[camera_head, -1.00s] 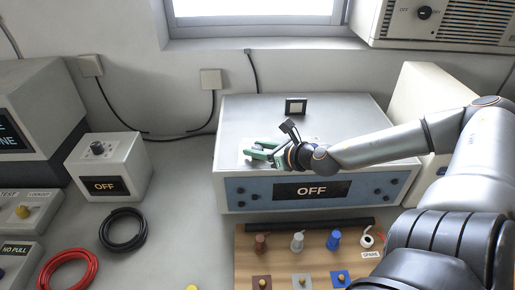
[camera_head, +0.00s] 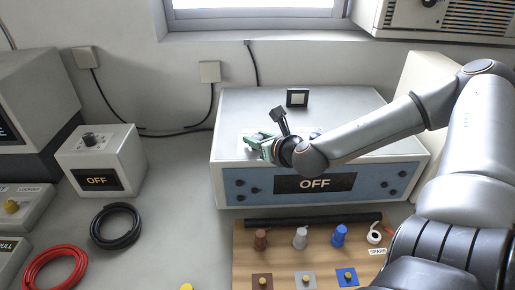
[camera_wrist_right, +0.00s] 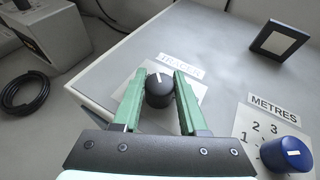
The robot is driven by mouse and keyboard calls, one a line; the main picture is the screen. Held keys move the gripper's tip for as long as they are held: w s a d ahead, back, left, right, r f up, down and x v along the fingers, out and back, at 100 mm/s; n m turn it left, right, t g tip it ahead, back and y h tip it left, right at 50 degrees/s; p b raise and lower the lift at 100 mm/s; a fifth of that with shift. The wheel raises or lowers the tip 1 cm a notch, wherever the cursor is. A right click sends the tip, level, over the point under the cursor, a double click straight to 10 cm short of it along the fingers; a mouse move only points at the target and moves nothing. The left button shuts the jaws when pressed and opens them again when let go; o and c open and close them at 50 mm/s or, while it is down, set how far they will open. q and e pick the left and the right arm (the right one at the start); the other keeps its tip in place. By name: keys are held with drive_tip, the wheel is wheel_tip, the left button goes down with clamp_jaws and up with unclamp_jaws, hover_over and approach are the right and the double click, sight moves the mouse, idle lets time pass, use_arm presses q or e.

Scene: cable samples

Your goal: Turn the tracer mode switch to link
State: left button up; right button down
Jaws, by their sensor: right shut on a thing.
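The tracer mode switch is a black round knob (camera_wrist_right: 158,92) with a white pointer mark, on a white plate marked TRACER (camera_wrist_right: 180,66) in the right wrist view. The mark points up, towards the label; the other position words are hidden. My right gripper (camera_wrist_right: 159,80) has its green fingers on either side of the knob, shut on it. In the head view my right gripper (camera_head: 260,143) is at the left of the grey box's top (camera_head: 350,125) and hides the knob. The box's front display (camera_head: 315,184) reads OFF. My left gripper is out of view.
A blue knob (camera_wrist_right: 286,154) on a METRES plate lies right of the gripper. A black-framed square (camera_head: 297,97) stands at the box's back. A smaller box (camera_head: 102,160) reading OFF and a black cable coil (camera_head: 116,226) are left. A wooden board (camera_head: 325,262) lies in front.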

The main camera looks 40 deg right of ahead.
drive_tip(key=shift+a+f+m+h+b, duration=0.15)
drive_tip(key=shift+f+m+h+b, duration=0.4)
drive_tip(key=shift+b, duration=0.35)
drive_tip(key=m+h+b, duration=0.1)
drive_tip(key=b, duration=0.1)
drive_tip(key=m+g+h+b, duration=0.1)
drive_tip(key=h+b, duration=0.1)
drive_tip(key=shift+r+m, duration=0.25)
drive_tip(key=shift+m+g+h+b, duration=0.4)
drive_tip(key=shift+g+h+b, duration=0.05)
drive_tip(key=shift+g+b, duration=0.1)
drive_tip(key=shift+r+m+g+h+b, duration=0.2)
drive_tip(key=shift+m+g+h+b, duration=0.35)
drive_tip(key=shift+m, duration=0.25)
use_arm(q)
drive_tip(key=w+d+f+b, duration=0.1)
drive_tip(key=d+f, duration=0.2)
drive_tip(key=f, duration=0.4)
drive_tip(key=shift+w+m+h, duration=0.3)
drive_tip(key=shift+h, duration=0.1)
use_arm(e)
drive_tip(key=shift+r+m+g+h, duration=0.15)
drive_tip(key=shift+m+g+h, duration=0.8)
drive_tip(key=shift+m, duration=0.15)
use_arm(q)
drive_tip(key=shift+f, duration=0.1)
use_arm(e)
drive_tip(key=shift+r, duration=0.1)
drive_tip(key=shift+c, duration=2.2)
unclamp_jaws()
